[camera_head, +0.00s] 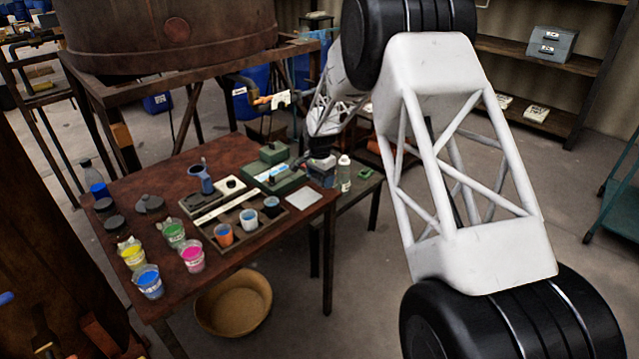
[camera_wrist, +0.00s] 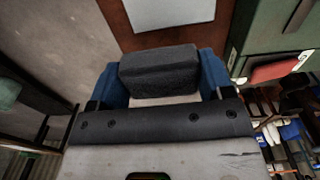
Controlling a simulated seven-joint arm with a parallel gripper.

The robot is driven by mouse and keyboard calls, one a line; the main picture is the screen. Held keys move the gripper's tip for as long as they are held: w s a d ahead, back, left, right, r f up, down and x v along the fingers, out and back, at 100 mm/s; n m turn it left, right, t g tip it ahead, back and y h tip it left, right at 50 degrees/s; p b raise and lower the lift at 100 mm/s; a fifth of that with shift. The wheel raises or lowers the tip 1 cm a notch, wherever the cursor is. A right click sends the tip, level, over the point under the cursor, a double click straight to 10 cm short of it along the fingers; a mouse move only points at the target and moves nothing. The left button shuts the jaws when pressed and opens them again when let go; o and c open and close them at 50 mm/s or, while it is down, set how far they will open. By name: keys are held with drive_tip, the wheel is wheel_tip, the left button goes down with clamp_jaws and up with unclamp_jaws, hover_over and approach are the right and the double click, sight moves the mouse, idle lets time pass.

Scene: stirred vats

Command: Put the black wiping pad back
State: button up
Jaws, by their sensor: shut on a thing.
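The black wiping pad (camera_wrist: 160,70) is a dark, rough block in the wrist view. My gripper (camera_wrist: 162,82) is shut on it, with a blue finger at each end of the pad. In the head view my gripper (camera_head: 321,172) is at the right edge of the brown table (camera_head: 140,183); the pad cannot be made out clearly there. A flat white square (camera_head: 304,197) lies on the table near that edge. It also shows just beyond the pad in the wrist view (camera_wrist: 170,12). The pad appears apart from it.
A green case (camera_head: 275,178) stands left of my gripper. A tray (camera_head: 243,237) with cups and several paint cups fill the table front. A white bottle (camera_head: 344,174) stands on a low side table (camera_head: 352,197) to the right. A large vat (camera_head: 170,35) stands behind.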

sight(319, 189)
drive_tip(key=shift+w+a, duration=0.2)
drive_tip(key=shift+w, duration=0.8)
drive_tip(key=shift+f, duration=0.15)
drive_tip(key=shift+f, duration=1.65)
drive_tip(key=shift+f, duration=0.15)
drive_tip(key=o, duration=1)
drive_tip(key=shift+c, duration=0.2)
wheel_tip(319, 189, up, 12)
drive_tip(key=shift+s+a+r, duration=0.1)
drive_tip(key=shift+a+r, duration=0.05)
